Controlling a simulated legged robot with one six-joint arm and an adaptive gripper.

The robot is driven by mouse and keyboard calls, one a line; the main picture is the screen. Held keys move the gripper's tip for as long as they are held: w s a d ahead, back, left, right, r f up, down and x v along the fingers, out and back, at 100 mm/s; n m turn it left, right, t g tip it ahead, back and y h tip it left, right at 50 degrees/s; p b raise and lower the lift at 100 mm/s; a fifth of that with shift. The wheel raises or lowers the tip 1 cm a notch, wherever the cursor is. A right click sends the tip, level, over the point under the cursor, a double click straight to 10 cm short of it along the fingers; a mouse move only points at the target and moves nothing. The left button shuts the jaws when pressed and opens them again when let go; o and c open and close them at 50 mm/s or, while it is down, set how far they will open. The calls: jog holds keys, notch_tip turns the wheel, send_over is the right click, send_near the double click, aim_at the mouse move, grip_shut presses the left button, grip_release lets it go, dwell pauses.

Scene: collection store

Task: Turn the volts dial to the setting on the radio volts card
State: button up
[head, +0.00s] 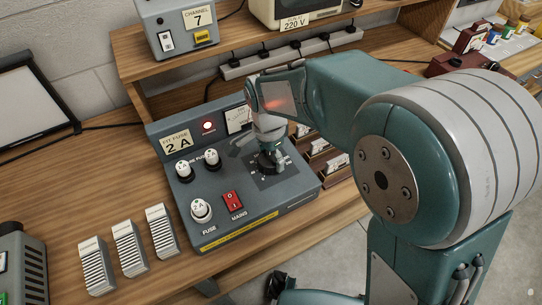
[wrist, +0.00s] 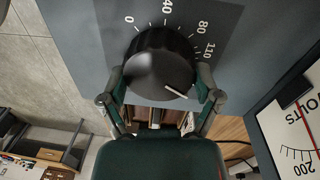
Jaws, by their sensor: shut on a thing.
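The volts dial (wrist: 158,62) is a round black knob with a white pointer line, on a dark scale plate on the grey panel. In the wrist view its pointer is at the lower right, past the 110 mark; the marks there are hidden by a finger. My gripper (wrist: 160,88) is shut on the dial, one finger on each side. In the head view my gripper (head: 268,160) comes down over the dial from above. The radio volts card (head: 294,23) on the shelf reads 220 V. A volts meter (wrist: 297,130) with a red needle shows partly at the right.
The grey panel (head: 235,225) carries a red mains switch (head: 233,202), several fuse caps, a lit red lamp and a "Fit fuse 2 A" card (head: 178,144). White slotted racks (head: 128,246) stand left of it. A channel 7 box (head: 178,28) is on the shelf.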

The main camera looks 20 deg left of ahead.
aim_at(267, 153)
jog(key=shift+w, duration=0.1)
jog(key=o, duration=0.9)
jog(key=shift+a, duration=0.15)
jog(key=shift+r, duration=0.4)
jog(key=r, duration=0.7)
jog(key=a+r, duration=0.1)
jog(key=r, duration=0.3)
jog(key=shift+w, duration=0.3)
